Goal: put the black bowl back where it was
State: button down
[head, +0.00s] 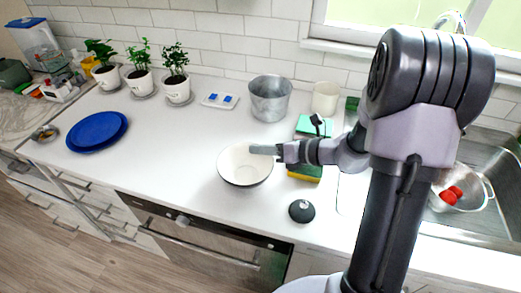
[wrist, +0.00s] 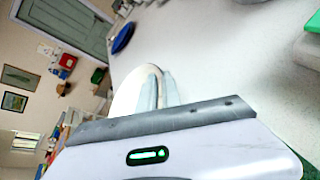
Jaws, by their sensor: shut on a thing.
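The bowl (head: 242,168) is cream-white inside, with a thin dark edge showing along its lower outer side. It is at the middle of the white counter, near the front edge, roughly upright. My gripper (head: 264,149) reaches in from the right and is shut on the bowl's right rim. In the wrist view the pale bowl (wrist: 133,88) sits at the fingertips (wrist: 160,85). Whether the bowl rests on the counter or hangs just above it, I cannot tell. Most of its outside is hidden.
A small black round object (head: 302,212) lies right of the bowl. A green-and-yellow item (head: 306,172), a grey metal pot (head: 270,99) and a cream canister (head: 325,98) stand nearby. Blue plates (head: 97,131) are at left. Counter (head: 180,143) between plates and bowl is clear.

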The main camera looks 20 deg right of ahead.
jog(key=c, duration=1.5)
grip_release()
jog(key=shift+f, duration=0.1)
jog(key=shift+c, duration=0.2)
jog(key=shift+r, duration=0.3)
jog(key=p+v, duration=0.4)
jog(key=v, duration=0.7)
jog(key=shift+s+d+r, duration=0.1)
jog(key=shift+s+d, duration=0.1)
jog(key=s+a+r+n+g, duration=0.2)
jog(key=s+a+n+g, duration=0.1)
jog(key=a+n, duration=0.2)
jog(key=s+a+r+n+g, duration=0.2)
jog(key=a+r+n, duration=0.1)
jog(key=a+n, duration=0.3)
jog(key=s+a+r+n+h, duration=0.2)
jog(key=s+n, duration=0.3)
jog(key=n, duration=0.4)
jog(key=s+a+r+n+t+h, duration=0.1)
jog(key=s+a+r+n+h, duration=0.1)
jog(key=s+r+n+h, duration=0.3)
jog(key=s+n, duration=0.1)
jog(key=n, duration=0.3)
jog(key=shift+a+n+h, duration=0.3)
jog(key=shift+n, duration=0.1)
